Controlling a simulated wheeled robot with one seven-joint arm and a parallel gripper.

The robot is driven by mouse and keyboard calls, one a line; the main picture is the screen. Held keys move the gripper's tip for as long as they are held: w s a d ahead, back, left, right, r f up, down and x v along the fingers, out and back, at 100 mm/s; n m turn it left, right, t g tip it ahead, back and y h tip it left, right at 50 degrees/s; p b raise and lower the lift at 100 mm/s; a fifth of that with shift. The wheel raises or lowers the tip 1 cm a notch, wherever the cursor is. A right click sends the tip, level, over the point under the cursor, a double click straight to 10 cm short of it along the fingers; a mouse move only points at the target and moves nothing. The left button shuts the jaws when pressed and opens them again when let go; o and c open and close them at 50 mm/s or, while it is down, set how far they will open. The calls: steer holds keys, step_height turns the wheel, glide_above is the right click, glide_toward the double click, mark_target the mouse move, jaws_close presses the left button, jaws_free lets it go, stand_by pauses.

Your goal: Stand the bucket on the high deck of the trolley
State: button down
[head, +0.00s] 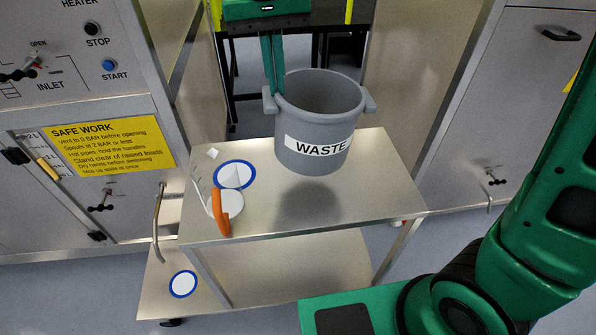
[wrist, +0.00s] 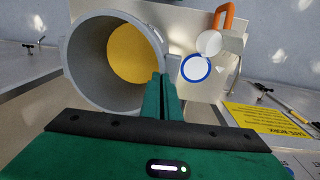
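The grey bucket (head: 303,105), labelled WASTE, is upright over the high deck (head: 365,200) of the trolley, towards its back. A dark patch shows on the deck below the bucket; I cannot tell whether its base touches the deck. My gripper (head: 272,88) comes from behind, with its green fingers close together at the bucket's left side handle. In the wrist view my gripper (wrist: 162,88) is at the rim and handle of the bucket (wrist: 85,65). A yellow round area shows inside the bucket.
A clear jug with an orange handle (head: 221,212) stands at the deck's left front, by a blue-ringed white disc (head: 235,175). Another ringed disc (head: 183,284) lies on the low deck (head: 270,265). Steel cabinets flank the trolley. The deck's right front is clear.

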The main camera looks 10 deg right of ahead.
mark_target(288, 105)
steer(key=shift+h, duration=0.4)
steer(key=s, duration=0.1)
steer(key=s+d, duration=0.1)
steer(key=s, duration=0.3)
steer(key=shift+d, duration=0.3)
steer(key=shift+w+d+f, duration=1.15)
steer(key=shift+d+f, duration=0.4)
steer(key=shift+f, duration=0.3)
steer(key=shift+w+d+f, duration=1.1)
steer(key=shift+d+f, duration=0.5)
steer(key=shift+f, duration=0.2)
steer(key=shift+w+d+f, duration=1.15)
steer(key=shift+d+f, duration=0.4)
steer(key=shift+f, duration=0.3)
steer(key=c, duration=2.1)
jaws_free()
steer(key=shift+o, duration=0.4)
step_height(288, 105, up, 12)
steer(key=a, duration=0.1)
steer(key=shift+a, duration=0.3)
